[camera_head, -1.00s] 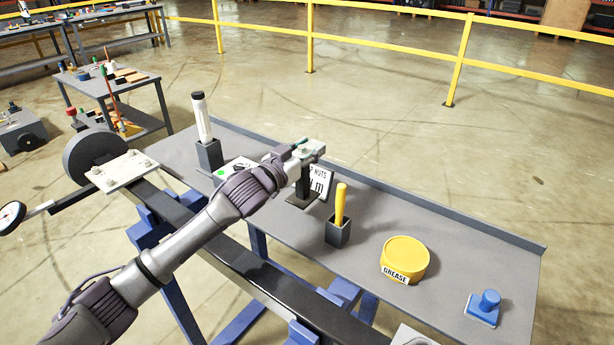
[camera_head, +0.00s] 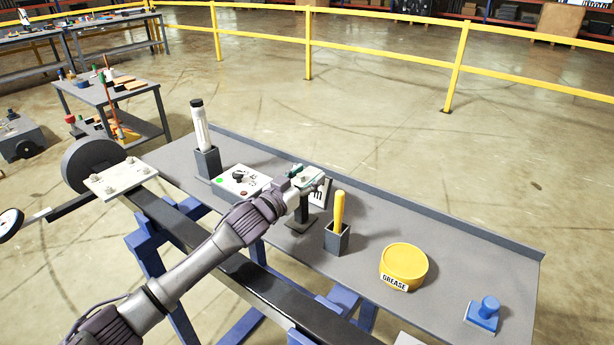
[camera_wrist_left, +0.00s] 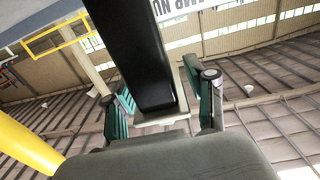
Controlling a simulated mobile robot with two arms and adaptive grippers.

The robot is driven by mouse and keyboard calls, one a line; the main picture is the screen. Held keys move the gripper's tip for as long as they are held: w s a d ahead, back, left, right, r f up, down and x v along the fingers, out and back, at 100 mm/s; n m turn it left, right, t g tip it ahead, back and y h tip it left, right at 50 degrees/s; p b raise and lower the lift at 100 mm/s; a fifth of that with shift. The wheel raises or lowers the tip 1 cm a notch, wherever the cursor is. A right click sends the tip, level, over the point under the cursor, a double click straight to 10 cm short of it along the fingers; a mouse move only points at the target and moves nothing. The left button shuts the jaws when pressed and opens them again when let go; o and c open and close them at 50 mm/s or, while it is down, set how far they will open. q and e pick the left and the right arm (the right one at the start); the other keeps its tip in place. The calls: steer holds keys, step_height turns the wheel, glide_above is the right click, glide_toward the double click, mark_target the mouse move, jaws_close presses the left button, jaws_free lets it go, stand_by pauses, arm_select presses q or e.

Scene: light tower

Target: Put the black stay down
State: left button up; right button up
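The black stay (camera_head: 302,211) is a dark upright post with a flat foot and a pale top plate. My left gripper (camera_head: 308,180) is at its top, above the bench (camera_head: 260,212). In the left wrist view the black post (camera_wrist_left: 138,50) runs away from the palm, with its pale plate between the teal-padded fingers (camera_wrist_left: 160,108). The fingers appear shut on this plate. The foot appears at or very close to the bench top; I cannot tell whether it touches. My right gripper is not in view.
A yellow-handled tool in a dark holder (camera_head: 337,236) stands close right of the stay. A nuts sign (camera_head: 321,192) is behind it, a button box (camera_head: 241,181) left. The grease tin (camera_head: 404,266) and blue piece (camera_head: 484,312) are farther right. A dark beam (camera_head: 262,285) runs in front.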

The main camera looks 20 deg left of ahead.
mark_target(296, 185)
arm_select(q)
steer(key=shift+o, duration=0.2)
steer(key=shift+r, duration=0.1)
steer(key=b+v, duration=0.1)
steer(key=v, duration=0.5)
steer(key=shift+s+a, duration=0.1)
steer(key=shift+s, duration=0.25)
steer(key=shift+s+a, duration=0.15)
steer(key=shift+s, duration=0.25)
steer(key=shift+r, duration=0.1)
